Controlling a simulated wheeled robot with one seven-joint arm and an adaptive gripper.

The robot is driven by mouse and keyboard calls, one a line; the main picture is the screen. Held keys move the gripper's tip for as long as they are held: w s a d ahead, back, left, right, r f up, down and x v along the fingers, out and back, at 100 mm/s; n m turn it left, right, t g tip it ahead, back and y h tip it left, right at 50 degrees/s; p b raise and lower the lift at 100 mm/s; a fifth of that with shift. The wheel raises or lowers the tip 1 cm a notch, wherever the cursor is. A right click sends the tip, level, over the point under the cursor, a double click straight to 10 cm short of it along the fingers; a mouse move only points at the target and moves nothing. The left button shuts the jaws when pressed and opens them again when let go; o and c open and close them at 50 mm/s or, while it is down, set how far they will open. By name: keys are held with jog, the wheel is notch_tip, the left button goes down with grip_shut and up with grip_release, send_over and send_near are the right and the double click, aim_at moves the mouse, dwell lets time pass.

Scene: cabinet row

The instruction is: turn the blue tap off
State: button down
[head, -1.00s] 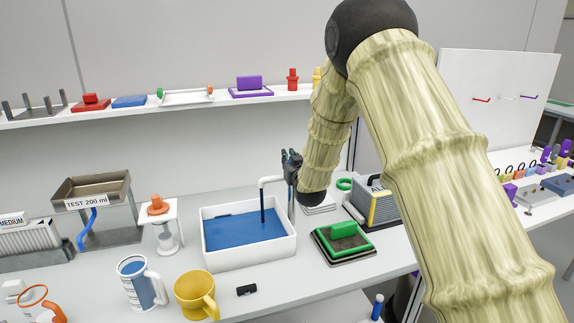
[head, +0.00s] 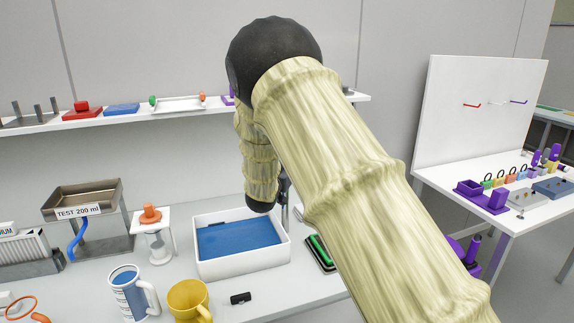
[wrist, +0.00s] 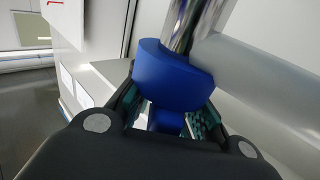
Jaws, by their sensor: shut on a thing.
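In the wrist view the blue tap's rounded handle (wrist: 172,78) fills the space at the fingers, with a shiny metal stem above it and a pale grey pipe to the right. My gripper (wrist: 166,118) is shut on the blue tap, its lower blue part between the teal finger pads. In the head view my gripper (head: 284,190) is mostly hidden behind my arm, just past the right back corner of the white basin (head: 243,266). Blue liquid (head: 238,238) lies in the basin. The spout and any stream are hidden by my arm.
A blue-filled mug (head: 128,295), a yellow mug (head: 188,298) and a small black object (head: 240,298) stand before the basin. A stand with an orange top (head: 151,214) is left of it. A shelf (head: 180,110) runs behind. A green-topped item (head: 320,250) is partly covered by my arm.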

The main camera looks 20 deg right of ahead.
jog(key=shift+s+d+r+m+g+h, duration=0.1)
jog(key=shift+d+r+m+g+h, duration=0.05)
jog(key=shift+m+g+h, duration=0.4)
jog(key=c, duration=1.4)
grip_release()
jog(key=shift+c, duration=0.2)
jog(key=v, duration=1.2)
jog(key=shift+f, duration=0.25)
